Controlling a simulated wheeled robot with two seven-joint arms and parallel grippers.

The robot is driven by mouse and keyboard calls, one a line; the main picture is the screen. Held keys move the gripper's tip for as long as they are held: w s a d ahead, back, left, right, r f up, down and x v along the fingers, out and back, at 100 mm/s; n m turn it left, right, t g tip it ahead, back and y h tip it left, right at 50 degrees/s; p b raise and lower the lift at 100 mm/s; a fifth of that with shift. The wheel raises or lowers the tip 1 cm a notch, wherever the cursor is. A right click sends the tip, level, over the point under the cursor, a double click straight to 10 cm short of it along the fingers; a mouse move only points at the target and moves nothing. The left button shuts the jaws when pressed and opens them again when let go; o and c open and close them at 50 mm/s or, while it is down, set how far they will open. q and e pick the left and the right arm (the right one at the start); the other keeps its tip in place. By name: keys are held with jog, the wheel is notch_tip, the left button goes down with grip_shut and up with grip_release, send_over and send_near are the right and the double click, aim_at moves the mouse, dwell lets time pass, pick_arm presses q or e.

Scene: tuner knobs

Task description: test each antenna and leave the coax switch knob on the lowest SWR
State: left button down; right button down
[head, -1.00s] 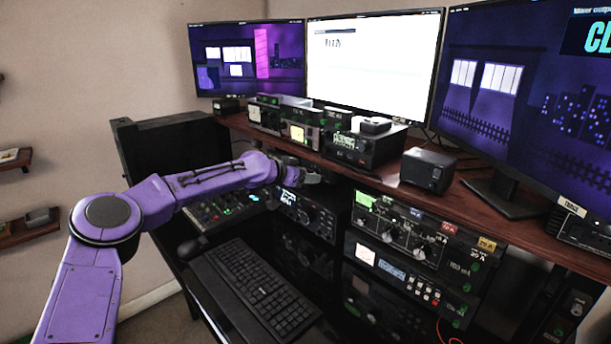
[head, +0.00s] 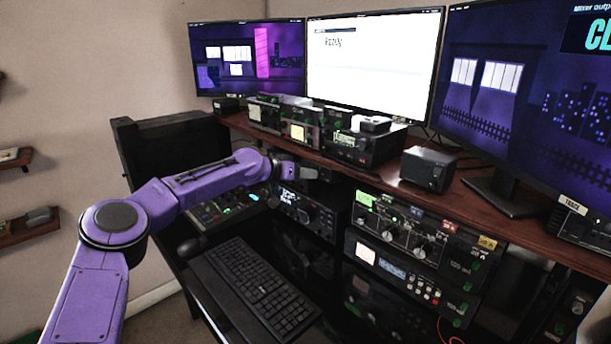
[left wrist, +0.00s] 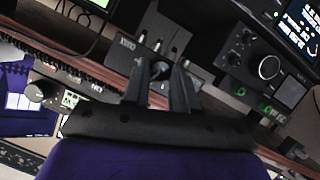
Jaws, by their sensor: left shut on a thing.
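My left gripper (head: 312,173) reaches under the front edge of the wooden shelf in the head view. In the left wrist view its two dark fingers (left wrist: 162,82) are shut on a small dark knob (left wrist: 160,68) on the front of a black box labelled COAX (left wrist: 127,43). The fingers partly cover the knob, so I cannot read its position. In the head view the coax switch is mostly hidden by my gripper and the shelf. The central monitor (head: 372,65) shows a white page with a short line that seems to read Ready. My right gripper is not in view.
Several radio units stand on the wooden shelf (head: 470,195). Below it are a panel with large knobs (head: 405,235) and another radio (head: 305,212). A keyboard (head: 255,288) lies in front. A black speaker box (head: 428,168) sits at the shelf's right.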

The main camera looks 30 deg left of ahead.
pick_arm(q)
jog(key=shift+a+f+n+h, duration=0.1)
jog(key=shift+a+n+h, duration=0.05)
jog(key=shift+n+h, duration=1)
jog(key=shift+n, duration=0.25)
jog(key=c, duration=0.9)
grip_release()
jog(key=b+v, duration=0.2)
jog(key=v, duration=0.8)
jog(key=shift+s+a+r, duration=0.1)
jog(key=shift+s+r, duration=0.1)
